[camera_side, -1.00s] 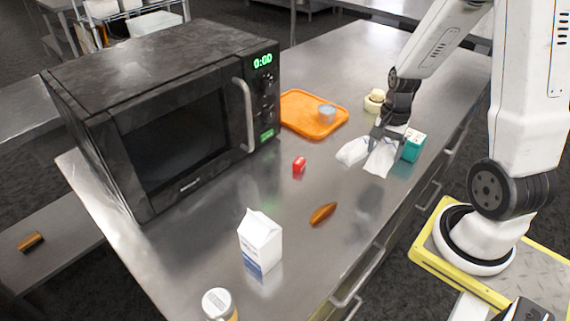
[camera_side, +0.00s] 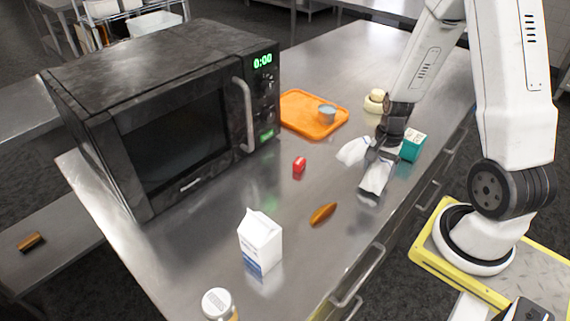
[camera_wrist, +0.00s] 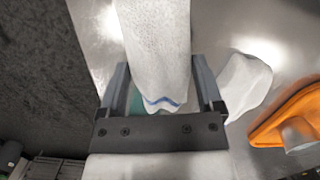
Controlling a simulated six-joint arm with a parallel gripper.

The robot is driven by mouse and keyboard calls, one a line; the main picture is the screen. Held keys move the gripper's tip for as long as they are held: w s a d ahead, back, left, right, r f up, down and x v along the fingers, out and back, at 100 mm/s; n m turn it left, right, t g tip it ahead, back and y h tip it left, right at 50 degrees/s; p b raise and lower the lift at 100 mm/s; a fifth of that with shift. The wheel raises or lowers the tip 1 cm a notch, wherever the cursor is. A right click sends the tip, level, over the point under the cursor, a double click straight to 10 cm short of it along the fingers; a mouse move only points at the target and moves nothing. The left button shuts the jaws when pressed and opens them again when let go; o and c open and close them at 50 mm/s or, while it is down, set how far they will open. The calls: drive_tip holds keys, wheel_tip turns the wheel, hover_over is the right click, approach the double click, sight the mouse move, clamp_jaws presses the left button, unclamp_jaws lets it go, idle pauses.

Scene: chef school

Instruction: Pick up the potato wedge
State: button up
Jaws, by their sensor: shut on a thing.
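The potato wedge (camera_side: 323,214) is a brown-orange piece with pointed ends, lying on the steel counter in the side view. My gripper (camera_side: 374,178) is behind and to the right of it, apart from it. The gripper is shut on a white cloth (camera_side: 377,172) low over the counter; I cannot tell whether the cloth still touches the surface. In the wrist view the cloth (camera_wrist: 155,45), with a blue stripe near its end, lies between the two fingers of my gripper (camera_wrist: 160,75). The wedge does not show in the wrist view.
A second white piece (camera_side: 353,151) lies beside the gripper, and a teal-and-white box (camera_side: 412,146) stands behind it. An orange tray (camera_side: 300,122) holds a small metal cup (camera_side: 327,112). A red item (camera_side: 299,165), a milk carton (camera_side: 260,243) and a black microwave (camera_side: 165,120) stand around the wedge.

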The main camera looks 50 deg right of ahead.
sight(380, 164)
drive_tip(key=shift+f, duration=0.5)
drive_tip(key=shift+f, duration=0.25)
drive_tip(key=o, duration=1)
drive_tip(key=shift+r, duration=0.25)
drive_tip(key=shift+w+d+r, duration=0.1)
drive_tip(key=shift+d+r, duration=0.05)
drive_tip(key=shift+r, duration=1.1)
drive_tip(key=shift+d+r, duration=0.2)
drive_tip(key=shift+r, duration=1)
drive_tip(key=shift+w+d+r, duration=0.1)
drive_tip(key=shift+d+r, duration=0.05)
drive_tip(key=shift+r, duration=1.1)
